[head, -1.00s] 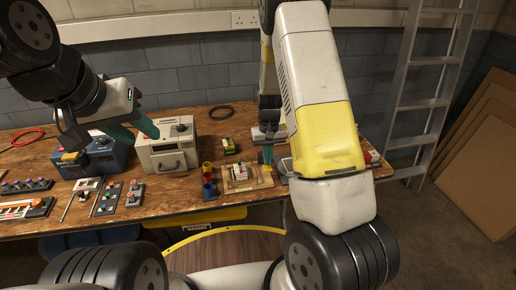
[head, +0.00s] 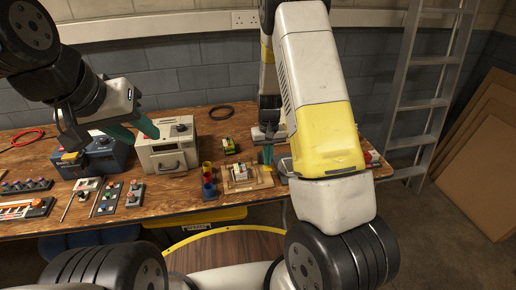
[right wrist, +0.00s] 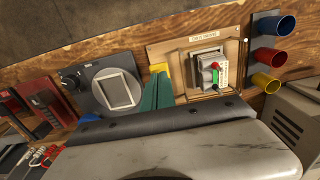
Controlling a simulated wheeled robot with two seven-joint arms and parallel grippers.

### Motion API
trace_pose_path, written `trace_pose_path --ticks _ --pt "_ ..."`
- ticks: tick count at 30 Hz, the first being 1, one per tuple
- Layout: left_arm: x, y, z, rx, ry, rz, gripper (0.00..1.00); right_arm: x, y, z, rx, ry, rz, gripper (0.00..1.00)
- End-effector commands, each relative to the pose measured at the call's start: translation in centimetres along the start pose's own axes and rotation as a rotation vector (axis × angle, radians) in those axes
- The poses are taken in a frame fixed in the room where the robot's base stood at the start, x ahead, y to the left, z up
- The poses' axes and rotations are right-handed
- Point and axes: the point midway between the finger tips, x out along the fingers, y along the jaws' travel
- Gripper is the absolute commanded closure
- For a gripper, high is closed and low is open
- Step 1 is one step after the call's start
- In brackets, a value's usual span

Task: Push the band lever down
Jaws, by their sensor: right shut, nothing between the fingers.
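No part is clearly marked as the band lever. A small yellow piece (right wrist: 160,68) shows at the tips of my right gripper in the right wrist view; I cannot tell whether they touch. My right gripper (head: 268,156) is shut and empty, with teal fingers pointing down at the right side of a wooden board (head: 262,182). The board carries a grey block (right wrist: 205,72) with red and green parts. My left gripper (head: 146,140) is open and empty above the bench.
Blue, red and yellow cups (head: 208,180) stand left of the board. A beige box (head: 168,150) with a handle and a blue box (head: 104,156) stand further left. Several small switch panels (head: 108,198) lie along the front. My right forearm hides part of the bench.

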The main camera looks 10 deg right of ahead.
Motion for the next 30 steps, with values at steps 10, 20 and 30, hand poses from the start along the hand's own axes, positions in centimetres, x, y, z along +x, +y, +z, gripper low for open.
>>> trace_pose_path --ticks 10,20,30 --pt "0.0 0.0 0.0 0.000 0.000 0.000 0.64 0.1 0.0 0.0 0.000 0.000 0.000 1.00" --pt "0.0 0.0 0.0 0.000 0.000 0.000 0.64 1.2 0.0 0.0 -0.001 -0.001 0.000 1.00" --pt "0.0 0.0 0.0 0.000 0.000 0.000 0.64 2.6 0.0 0.0 0.000 -0.001 0.000 1.00"
